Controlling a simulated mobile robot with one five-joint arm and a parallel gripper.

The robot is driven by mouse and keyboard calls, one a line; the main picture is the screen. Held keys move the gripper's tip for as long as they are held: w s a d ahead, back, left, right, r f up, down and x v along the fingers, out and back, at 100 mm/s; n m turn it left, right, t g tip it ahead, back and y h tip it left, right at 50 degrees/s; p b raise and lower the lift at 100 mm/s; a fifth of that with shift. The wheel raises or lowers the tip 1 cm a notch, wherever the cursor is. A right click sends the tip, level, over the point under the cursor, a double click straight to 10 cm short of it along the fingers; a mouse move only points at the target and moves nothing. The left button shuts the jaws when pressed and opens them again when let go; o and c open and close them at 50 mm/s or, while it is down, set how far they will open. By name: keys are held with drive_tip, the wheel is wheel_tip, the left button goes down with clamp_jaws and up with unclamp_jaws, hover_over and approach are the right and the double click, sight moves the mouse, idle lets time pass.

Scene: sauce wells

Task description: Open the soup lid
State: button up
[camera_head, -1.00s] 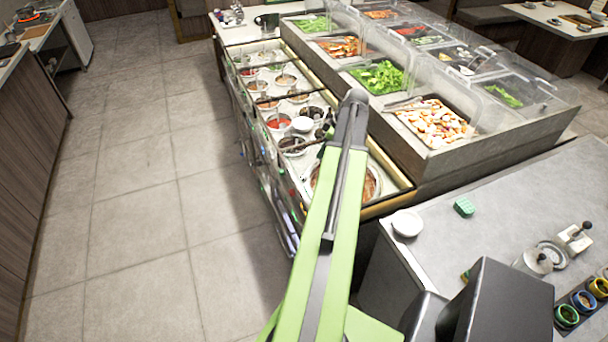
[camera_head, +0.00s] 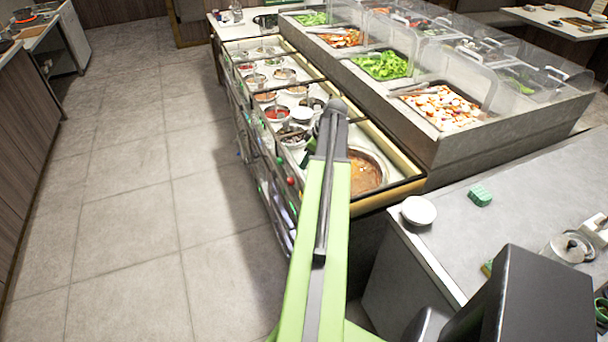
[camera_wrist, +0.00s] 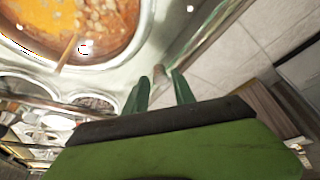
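The round soup pot (camera_head: 384,160) with reddish-brown soup is set in the near end of the sauce-well counter, just right of my arm in the head view. In the wrist view the orange soup (camera_wrist: 80,20) with pale chunks fills the upper left inside a pale rim. A small bright spot and a thin brown stick show over the soup. I cannot tell whether a clear lid covers it. My gripper (camera_wrist: 160,83) has its two green fingers apart, to the right of and below the pot in that view. A small brown tip shows between them; I see nothing gripped.
Several sauce bowls (camera_head: 277,115) sit in the wells beyond the pot. A raised food bar with clear covers (camera_head: 470,75) stands to the right. A white bowl (camera_head: 418,211) and a green block (camera_head: 480,196) are on the grey counter. The tiled floor at left is clear.

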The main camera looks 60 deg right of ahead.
drive_tip(key=shift+x, duration=0.85)
drive_tip(key=shift+r, duration=0.1)
clamp_jaws()
idle(0.5)
